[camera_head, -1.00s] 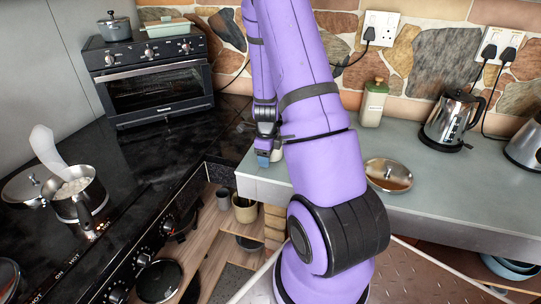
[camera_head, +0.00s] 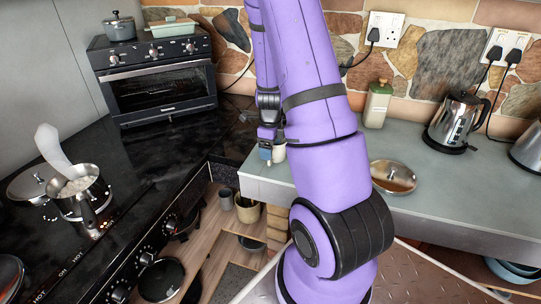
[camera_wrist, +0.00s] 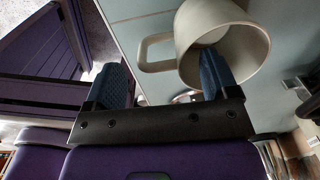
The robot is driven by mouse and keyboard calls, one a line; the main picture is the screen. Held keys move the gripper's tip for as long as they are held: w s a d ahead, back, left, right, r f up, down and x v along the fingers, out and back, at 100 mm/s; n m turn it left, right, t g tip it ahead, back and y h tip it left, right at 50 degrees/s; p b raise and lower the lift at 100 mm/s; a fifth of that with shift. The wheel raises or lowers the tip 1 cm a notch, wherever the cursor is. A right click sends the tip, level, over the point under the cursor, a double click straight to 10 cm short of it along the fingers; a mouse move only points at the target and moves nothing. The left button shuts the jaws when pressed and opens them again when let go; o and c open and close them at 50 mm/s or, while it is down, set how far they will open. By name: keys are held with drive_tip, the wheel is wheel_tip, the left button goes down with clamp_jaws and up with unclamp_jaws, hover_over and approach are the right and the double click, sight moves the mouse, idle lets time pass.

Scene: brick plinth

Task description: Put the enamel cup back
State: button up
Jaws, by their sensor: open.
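The cream-white enamel cup (camera_wrist: 243,50) shows in the wrist view with its mouth facing the camera and its loop handle (camera_wrist: 150,66) to the left. My gripper (camera_wrist: 163,80) is open. Its right finger overlaps the cup's mouth and looks to be inside it. Its left finger is outside, beyond the handle. I cannot tell whether either finger touches the cup. In the head view my gripper (camera_head: 266,153) is at the left end of the grey-green counter (camera_head: 445,200). A small pale part of the cup (camera_head: 279,153) shows beside it, and my arm hides the rest.
A shallow steel lid or dish (camera_head: 393,177) lies on the counter right of my arm. The black hob at left holds a saucepan (camera_head: 83,192). The counter's left edge is close to my gripper.

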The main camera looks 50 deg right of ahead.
wheel_tip(320, 180, up, 8)
drive_tip(key=shift+a+f, duration=0.1)
drive_tip(key=shift+f, duration=0.15)
drive_tip(key=shift+a+r, duration=0.15)
drive_tip(key=shift+r, duration=0.2)
drive_tip(key=s+a+r+n+t+y, duration=0.1)
drive_tip(key=s+a+r+n+t, duration=0.25)
drive_tip(key=a+r+n, duration=1.3)
drive_tip(key=s+a+r+n+t, duration=0.1)
drive_tip(key=s+a+r+n, duration=0.3)
drive_tip(key=s+n, duration=0.2)
drive_tip(key=s+a+r+n, duration=0.4)
drive_tip(key=s+n, duration=0.3)
drive_tip(key=n, duration=0.2)
drive_tip(key=shift+a+t+h, duration=0.35)
drive_tip(key=shift+h, duration=0.05)
drive_tip(key=shift+r, duration=0.1)
